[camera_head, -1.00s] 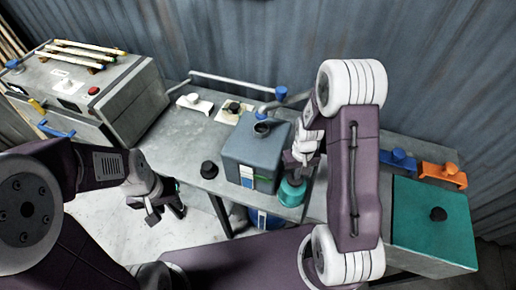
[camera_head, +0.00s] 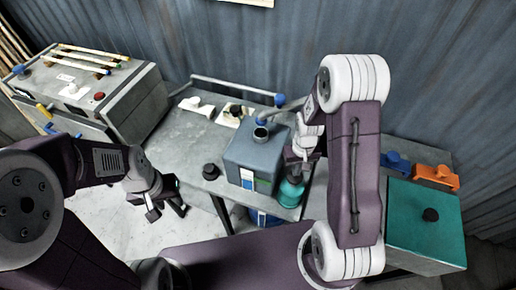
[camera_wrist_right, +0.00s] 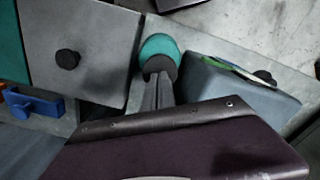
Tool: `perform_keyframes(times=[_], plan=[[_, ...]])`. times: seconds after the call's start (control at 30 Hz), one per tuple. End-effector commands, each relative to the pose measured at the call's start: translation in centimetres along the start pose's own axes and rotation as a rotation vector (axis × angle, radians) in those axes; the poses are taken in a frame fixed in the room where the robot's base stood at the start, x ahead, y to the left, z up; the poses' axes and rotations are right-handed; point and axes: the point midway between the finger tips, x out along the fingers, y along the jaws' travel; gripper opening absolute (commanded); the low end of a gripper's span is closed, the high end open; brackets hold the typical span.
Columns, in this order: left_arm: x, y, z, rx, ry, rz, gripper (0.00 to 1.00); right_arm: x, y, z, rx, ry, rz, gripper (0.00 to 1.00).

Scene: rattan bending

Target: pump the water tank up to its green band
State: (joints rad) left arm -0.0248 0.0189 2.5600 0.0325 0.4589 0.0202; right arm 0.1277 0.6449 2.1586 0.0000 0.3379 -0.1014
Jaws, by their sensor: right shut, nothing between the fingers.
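The water tank (camera_head: 250,150) is a blue-grey box with an open round neck on top. A small gauge strip (camera_head: 247,178) is on its front, too small for me to read the level against the green band. A teal round pump (camera_head: 291,192) with a dark top stands beside the tank's right side; it also shows in the right wrist view (camera_wrist_right: 158,46). My right gripper (camera_wrist_right: 160,78) is shut and empty, its fingertips at the pump's dark top; I cannot tell whether they press on it. My left gripper (camera_head: 167,209) is open and empty, left of the tank and below the table's front edge.
A black knob (camera_head: 211,171) stands left of the tank. A grey machine (camera_head: 130,100) is at the far left. Blue (camera_head: 395,162) and orange (camera_head: 436,178) pieces and a teal-topped box (camera_head: 425,225) are at the right. A blue container (camera_head: 262,219) is below the table.

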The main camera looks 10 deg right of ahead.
Motion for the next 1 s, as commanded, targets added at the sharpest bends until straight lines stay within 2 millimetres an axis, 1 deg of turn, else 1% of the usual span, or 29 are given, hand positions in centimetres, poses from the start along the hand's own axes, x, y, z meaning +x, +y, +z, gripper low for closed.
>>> perform_keyframes(times=[0.47,1.0], plan=[[0.1,0.0,0.0,0.0,0.0,0.0,0.36,0.2,0.0,0.0,0.0,0.0,0.0,0.0],[3.1,-0.1,0.3,0.0,0.0,0.0,0.36,3.9,0.0,0.0,0.0,0.0,0.0,0.0]])
